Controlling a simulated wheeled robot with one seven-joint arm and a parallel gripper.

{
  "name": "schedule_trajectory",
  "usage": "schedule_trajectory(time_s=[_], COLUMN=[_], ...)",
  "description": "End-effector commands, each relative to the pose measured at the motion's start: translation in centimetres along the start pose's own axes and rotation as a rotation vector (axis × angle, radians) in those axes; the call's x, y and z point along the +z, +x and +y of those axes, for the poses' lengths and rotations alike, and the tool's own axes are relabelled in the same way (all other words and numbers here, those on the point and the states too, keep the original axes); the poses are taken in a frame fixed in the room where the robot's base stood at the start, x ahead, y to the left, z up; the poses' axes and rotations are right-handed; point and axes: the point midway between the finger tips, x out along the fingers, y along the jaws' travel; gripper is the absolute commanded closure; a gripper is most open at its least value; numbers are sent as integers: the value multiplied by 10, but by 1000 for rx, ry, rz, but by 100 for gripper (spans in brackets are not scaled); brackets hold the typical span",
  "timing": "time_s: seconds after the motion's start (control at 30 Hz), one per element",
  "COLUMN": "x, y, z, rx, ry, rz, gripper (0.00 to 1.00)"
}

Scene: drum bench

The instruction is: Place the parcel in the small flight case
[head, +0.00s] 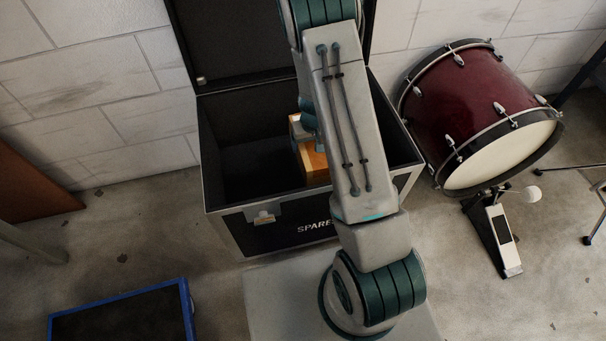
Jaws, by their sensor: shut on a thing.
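The small flight case (211,190) is a black box with metal edges, the lettering "SPARE" on its front and its lid open against the wall. The parcel (313,160), brown with orange-yellow faces, shows inside the case opening, right of its middle. My arm hides part of it, and I cannot tell whether it touches the case floor. My gripper (308,128) is shut on the parcel from above. Its fingertips are mostly hidden behind my forearm.
A dark red bass drum (465,100) with a pedal (498,235) stands right of the case. A blue-edged black box (125,315) is at the lower left. A brown panel (30,185) leans at the far left. Bare floor lies between the case and the blue-edged box.

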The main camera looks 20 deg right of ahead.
Motion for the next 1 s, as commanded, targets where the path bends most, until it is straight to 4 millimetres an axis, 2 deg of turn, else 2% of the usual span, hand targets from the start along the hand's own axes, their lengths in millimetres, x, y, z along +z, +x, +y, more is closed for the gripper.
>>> schedule_trajectory(time_s=[0.33,0.57,0.73,1.0], x=[8,10,14,14], y=[54,72,95,99], z=[1,0,1,0], rx=[0,0,-1,0], ry=[2,1,3,0], rz=[1,3,1,4], gripper=[73,73,73,73])
